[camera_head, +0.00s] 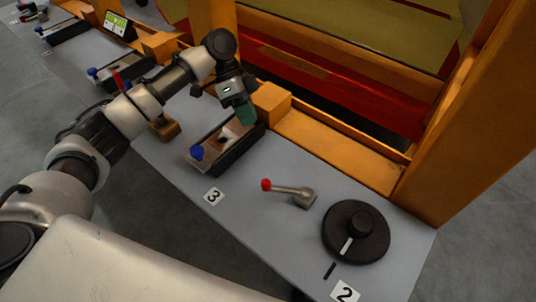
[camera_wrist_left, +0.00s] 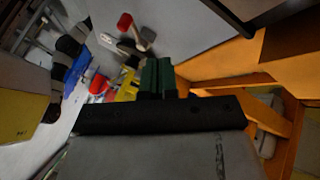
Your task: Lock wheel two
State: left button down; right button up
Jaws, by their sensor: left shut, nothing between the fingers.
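Wheel two is the black round wheel (camera_head: 372,246) at the lower right in the head view, beside the label "2" (camera_head: 345,292). Its white mark points toward the label, roughly in line with a black dash (camera_head: 329,271) on the table. Left of the wheel is a metal lever (camera_head: 290,190) with a red ball end; the ball points left, away from the wheel. My left gripper (camera_head: 246,115) is shut and empty, over the far end of a black box near the label "3". Its green fingers also show in the left wrist view (camera_wrist_left: 158,76). My right gripper is not in view.
The black box (camera_head: 232,152) has a blue knob (camera_head: 197,152) at its near end. An orange block (camera_head: 271,102) stands beside my gripper, and an orange frame (camera_head: 470,120) rises along the back right. The grey table (camera_head: 240,215) is clear between box and lever.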

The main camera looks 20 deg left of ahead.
pick_arm(q)
jog(key=p+x, duration=0.1)
jog(key=x, duration=0.2)
jog(key=p+x, duration=0.1)
jog(key=x, duration=0.2)
jog(key=s+p+x, duration=0.1)
jog(key=x, duration=0.2)
jog(key=shift+s+d, duration=0.1)
jog(key=shift+d, duration=0.15)
jog(key=s+p, duration=0.1)
jog(key=s+d+p, duration=0.1)
jog(key=s, duration=0.1)
jog(key=shift+f, duration=0.15)
jog(key=shift+s+d+f, duration=0.1)
jog(key=shift+s+d, duration=0.05)
jog(key=shift+s, duration=0.25)
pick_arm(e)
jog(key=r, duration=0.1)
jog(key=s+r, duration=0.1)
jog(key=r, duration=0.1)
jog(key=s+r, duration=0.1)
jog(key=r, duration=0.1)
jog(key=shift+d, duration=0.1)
